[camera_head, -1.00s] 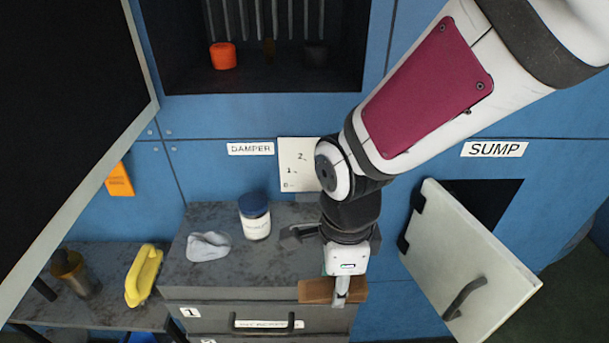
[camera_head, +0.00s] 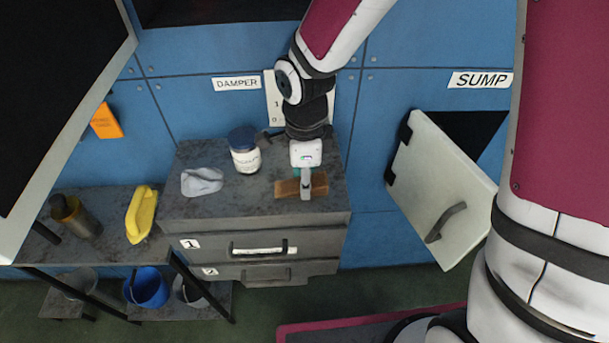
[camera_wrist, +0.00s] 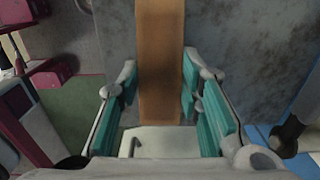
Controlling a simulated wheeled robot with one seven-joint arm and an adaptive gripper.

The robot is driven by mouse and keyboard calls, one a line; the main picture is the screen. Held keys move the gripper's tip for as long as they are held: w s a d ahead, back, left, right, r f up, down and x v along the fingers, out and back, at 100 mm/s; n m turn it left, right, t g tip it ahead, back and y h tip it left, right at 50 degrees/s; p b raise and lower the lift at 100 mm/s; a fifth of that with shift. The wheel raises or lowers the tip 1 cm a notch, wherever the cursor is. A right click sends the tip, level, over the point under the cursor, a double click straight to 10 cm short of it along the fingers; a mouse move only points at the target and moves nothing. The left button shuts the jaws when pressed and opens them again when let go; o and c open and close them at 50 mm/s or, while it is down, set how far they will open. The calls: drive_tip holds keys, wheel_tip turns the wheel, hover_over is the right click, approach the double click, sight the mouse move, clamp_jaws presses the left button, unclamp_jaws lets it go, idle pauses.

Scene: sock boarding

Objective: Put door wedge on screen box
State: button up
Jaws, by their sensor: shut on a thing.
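The door wedge looks to be the brown wooden block (camera_head: 288,188), held over the front right of the grey drawer cabinet's top (camera_head: 215,208). My gripper (camera_head: 306,188) points down and is shut on it. In the wrist view, the brown block (camera_wrist: 160,60) runs lengthwise between the teal finger pads of my gripper (camera_wrist: 160,103). I cannot tell whether the block touches the cabinet top. I cannot tell for certain which thing is the screen box; the drawer label is too small to read.
A white jar with a blue lid (camera_head: 244,152) and a grey cloth-like lump (camera_head: 202,181) sit on the cabinet top, left of the block. A yellow handled thing (camera_head: 141,214) lies on the left bench. An open pale door (camera_head: 440,190) juts out at right.

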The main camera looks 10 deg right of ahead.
drive_tip(key=shift+f, duration=0.15)
drive_tip(key=o, duration=1.2)
drive_tip(key=shift+c, duration=0.2)
wheel_tip(320, 180, up, 12)
drive_tip(key=b, duration=0.1)
drive_tip(key=s+d+r+n+t, duration=0.5)
drive_tip(key=s+d+r+n, duration=0.6)
drive_tip(key=n, duration=0.7)
drive_tip(key=shift+s+d+r+t, duration=0.25)
drive_tip(key=shift+s+d, duration=0.65)
drive_tip(key=shift+d, duration=1)
drive_tip(key=shift+f, duration=0.1)
